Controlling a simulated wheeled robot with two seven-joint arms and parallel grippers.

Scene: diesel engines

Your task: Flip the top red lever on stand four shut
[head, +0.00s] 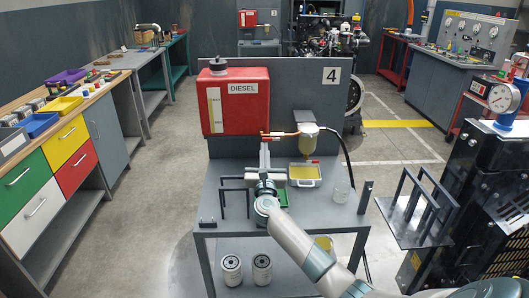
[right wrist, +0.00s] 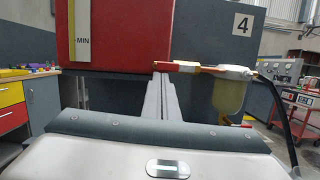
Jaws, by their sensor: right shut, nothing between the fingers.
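Stand four (head: 345,119) carries a red diesel tank (head: 240,102) and a "4" sign. The top red lever (head: 274,134) lies about level along the short copper line between tank and filter; it also shows in the right wrist view (right wrist: 166,66). The fuel filter bowl (head: 308,140) hangs to its right, with a lower red lever (right wrist: 236,123) beneath it. My right gripper (head: 265,143) is shut and empty, fingers pointing at the tank. Its fingertips (right wrist: 160,77) appear just under the top lever's left end; I cannot tell whether they touch. My left gripper is out of view.
A yellow tray (head: 304,173) and a glass jar (head: 341,190) stand on the stand's shelf. A black frame (head: 234,183) is left of my right arm. A black hose (head: 346,160) runs down from the filter. Two white filters (head: 261,268) sit below.

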